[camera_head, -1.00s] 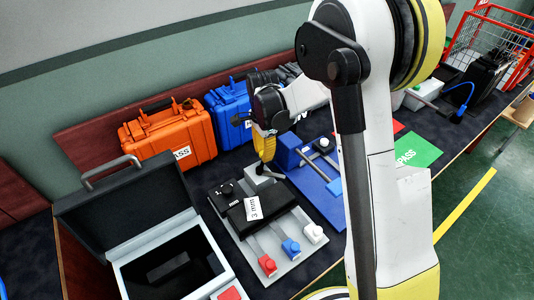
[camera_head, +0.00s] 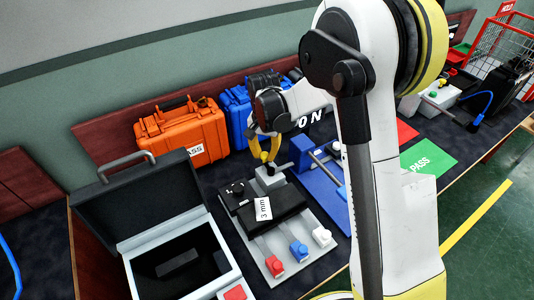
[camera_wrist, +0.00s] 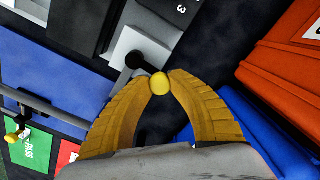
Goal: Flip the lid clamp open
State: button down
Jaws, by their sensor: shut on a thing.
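My gripper (camera_head: 265,159) is above that block. Its yellow fingers also show in the wrist view (camera_wrist: 159,86), closed around the knob, one on each side. A black box lid labelled 3 mm (camera_head: 280,201) lies in front of the block. The lever's exact tilt is hard to read in the head view.
A blue fixture (camera_head: 318,185) stands close on the right. Orange (camera_head: 180,130) and blue (camera_head: 236,112) cases stand behind. An open black-lidded box (camera_head: 205,235) is at left. Red, blue and white knobs (camera_head: 299,251) line the plate's front.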

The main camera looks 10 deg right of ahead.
jog(key=shift+s+a+n, duration=0.1)
jog(key=shift+a+n, duration=0.1)
jog(key=shift+n, duration=0.3)
jog(key=c, duration=1.2)
grip_release()
jog(key=shift+o, duration=0.2)
notch_tip(320, 180, up, 12)
